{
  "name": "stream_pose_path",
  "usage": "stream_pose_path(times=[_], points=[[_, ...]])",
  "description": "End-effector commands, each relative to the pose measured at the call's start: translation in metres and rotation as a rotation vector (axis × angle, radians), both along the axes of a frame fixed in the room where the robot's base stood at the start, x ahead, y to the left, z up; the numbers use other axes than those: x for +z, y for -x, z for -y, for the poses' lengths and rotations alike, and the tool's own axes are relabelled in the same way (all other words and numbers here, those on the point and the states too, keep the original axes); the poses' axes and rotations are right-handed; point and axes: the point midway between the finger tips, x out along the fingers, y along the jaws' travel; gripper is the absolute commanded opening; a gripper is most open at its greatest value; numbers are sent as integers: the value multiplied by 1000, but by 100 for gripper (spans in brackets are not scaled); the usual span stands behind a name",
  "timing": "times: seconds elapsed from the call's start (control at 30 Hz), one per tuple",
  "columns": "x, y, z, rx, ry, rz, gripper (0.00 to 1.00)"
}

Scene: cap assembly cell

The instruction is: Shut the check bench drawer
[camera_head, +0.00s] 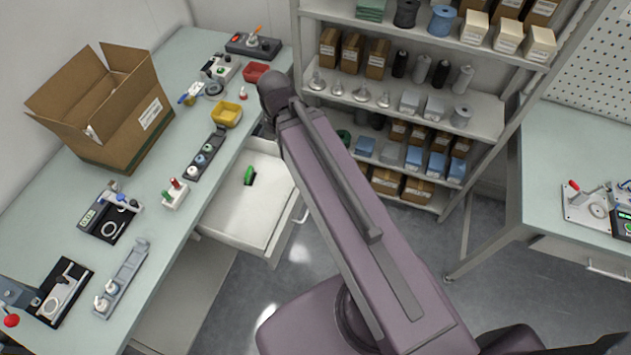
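A white drawer (228,209) stands pulled out from under the long bench (150,235) on the left. A green object (249,176) lies inside it, and a metal handle (301,214) shows at its front right. My arm crosses the middle of the view, and its far bend covers part of the drawer's back right side. My gripper is not visible; I cannot tell where it is relative to the drawer.
A large open cardboard box (120,125) and several small fixtures stand on the left bench. A stocked shelf unit (440,80) is behind my arm. Another bench (560,190) with a handled front stands at the right. Grey floor (300,265) is clear beside the drawer.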

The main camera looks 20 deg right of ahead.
Motion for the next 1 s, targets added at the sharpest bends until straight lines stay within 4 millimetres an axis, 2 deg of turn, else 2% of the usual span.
stream_pose_path(times=[0.03, 0.1, 0.4, 0.6, 1.0], points=[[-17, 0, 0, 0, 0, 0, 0], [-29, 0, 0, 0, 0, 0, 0], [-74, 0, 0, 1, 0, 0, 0], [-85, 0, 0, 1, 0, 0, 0], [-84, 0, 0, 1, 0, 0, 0]])
